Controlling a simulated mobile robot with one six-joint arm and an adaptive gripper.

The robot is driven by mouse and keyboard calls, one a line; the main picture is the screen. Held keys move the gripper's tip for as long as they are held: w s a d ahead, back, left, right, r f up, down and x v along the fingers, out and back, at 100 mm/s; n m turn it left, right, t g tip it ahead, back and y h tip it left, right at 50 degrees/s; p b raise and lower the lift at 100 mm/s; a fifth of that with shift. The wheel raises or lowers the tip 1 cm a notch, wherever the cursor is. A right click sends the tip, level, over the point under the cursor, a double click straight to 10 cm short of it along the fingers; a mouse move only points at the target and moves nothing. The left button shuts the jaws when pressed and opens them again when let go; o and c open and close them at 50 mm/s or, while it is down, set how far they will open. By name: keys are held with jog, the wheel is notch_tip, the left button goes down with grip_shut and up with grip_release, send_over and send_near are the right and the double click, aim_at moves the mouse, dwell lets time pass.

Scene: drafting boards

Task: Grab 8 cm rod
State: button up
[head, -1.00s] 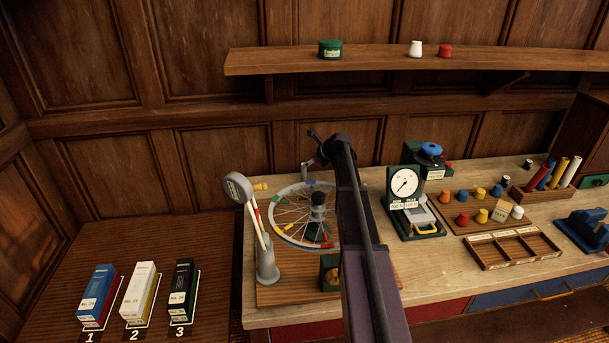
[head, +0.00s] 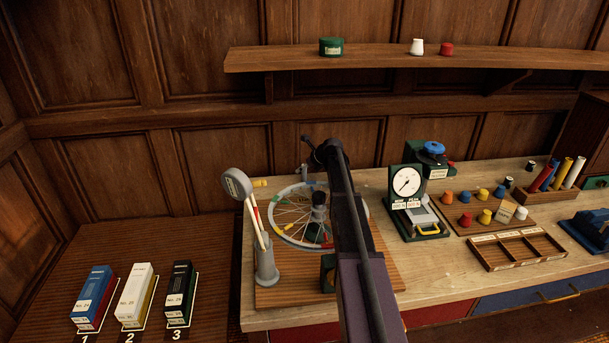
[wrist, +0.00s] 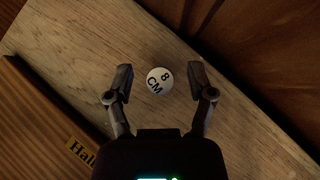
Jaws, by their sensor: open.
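In the wrist view, a round white end marked "8 CM" (wrist: 160,81) shows, seen from above, over the pale wooden bench top. The rest of this rod is hidden below its end, so its length does not show. My gripper (wrist: 160,73) is open, with one finger on each side of the white end and visible gaps to both. In the head view my arm reaches over the bench past the spoked wheel, and its fingers and the rod cannot be made out there.
A brown board with a yellow label (wrist: 80,149) lies left of the rod; a dark wooden panel (wrist: 270,50) is at right. In the head view, the spoked wheel (head: 290,236), dial gauge (head: 406,182) and divided tray (head: 515,248) stand on the bench.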

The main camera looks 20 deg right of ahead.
grip_shut()
jog(key=shift+r, duration=0.1)
dwell(0.3)
notch_tip(320, 180, up, 10)
jog(key=p, duration=1)
dwell(0.6)
